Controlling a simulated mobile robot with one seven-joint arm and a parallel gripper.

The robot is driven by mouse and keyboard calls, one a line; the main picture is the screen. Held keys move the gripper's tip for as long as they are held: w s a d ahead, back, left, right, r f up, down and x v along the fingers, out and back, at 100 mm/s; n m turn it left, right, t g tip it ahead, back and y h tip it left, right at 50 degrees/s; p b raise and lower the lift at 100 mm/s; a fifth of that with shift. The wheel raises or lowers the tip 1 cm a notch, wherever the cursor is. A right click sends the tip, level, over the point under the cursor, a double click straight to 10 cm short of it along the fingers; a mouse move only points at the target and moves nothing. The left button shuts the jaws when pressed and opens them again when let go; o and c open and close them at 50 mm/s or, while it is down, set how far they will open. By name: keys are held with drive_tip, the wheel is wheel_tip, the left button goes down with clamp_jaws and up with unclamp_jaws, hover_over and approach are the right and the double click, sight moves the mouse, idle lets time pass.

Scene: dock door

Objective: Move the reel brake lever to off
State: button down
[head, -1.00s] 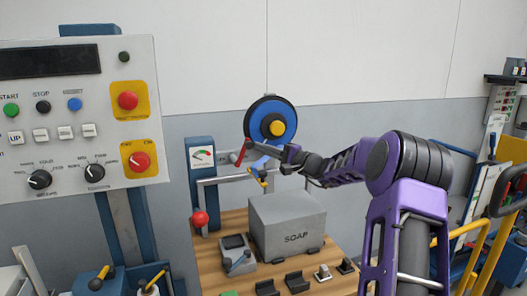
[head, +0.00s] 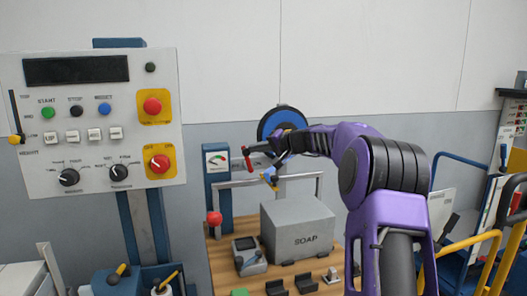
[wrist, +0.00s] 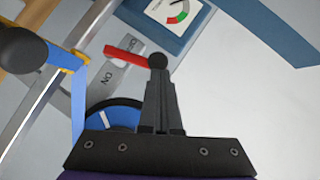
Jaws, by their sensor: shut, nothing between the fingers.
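The reel brake lever (head: 247,160) is a short red bar with a dark ball knob at one end. It also shows in the wrist view (wrist: 127,57), lying over a grey plate (wrist: 104,88) marked ON at its lower part, with a second label by the lever, partly covered. My gripper (wrist: 158,72) is shut, with its fingertips at the dark knob; I cannot tell whether they touch. No object is between the fingers. In the head view my gripper (head: 258,148) reaches in from the right to the lever's top. The blue reel (head: 278,120) is partly hidden behind my arm.
A blue post with a gauge (head: 217,160) stands left of the lever. A blue lever with yellow fittings (wrist: 77,95) and a metal rail (wrist: 45,85) are close by. A grey SOAP box (head: 298,230) sits below on the wooden bench. The control panel (head: 98,195) is further left.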

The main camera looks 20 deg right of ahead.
drive_tip(key=shift+w+a+f+h, duration=0.1)
drive_tip(key=shift+w+a+h, duration=0.05)
drive_tip(key=shift+a+h, duration=0.15)
drive_tip(key=shift+r+p, duration=0.45)
drive_tip(key=shift+r, duration=0.4)
